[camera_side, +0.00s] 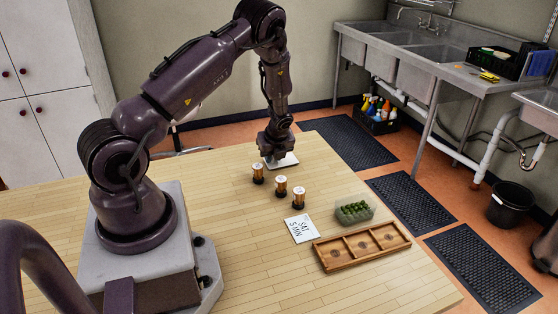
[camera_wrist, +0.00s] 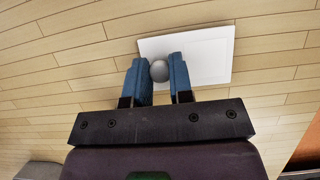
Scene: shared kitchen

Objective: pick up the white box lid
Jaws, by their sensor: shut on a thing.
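The white box lid (camera_side: 284,162) is a flat white rectangle under my gripper near the table's far edge in the side view. It also shows in the wrist view (camera_wrist: 208,52), with a round grey knob (camera_wrist: 159,70) near its left end. My gripper (camera_wrist: 161,72) has its blue fingers on either side of the knob and is shut on it. In the side view my gripper (camera_side: 276,158) points down over the lid. I cannot tell whether the lid touches the table.
Several things stand on the wooden table (camera_side: 200,230): three small dark jars with pale tops (camera_side: 280,186), a card reading "SALT 5 MIN" (camera_side: 301,228), a clear tub of green items (camera_side: 355,209) and a wooden tray with three compartments (camera_side: 362,246). The table's left middle is clear.

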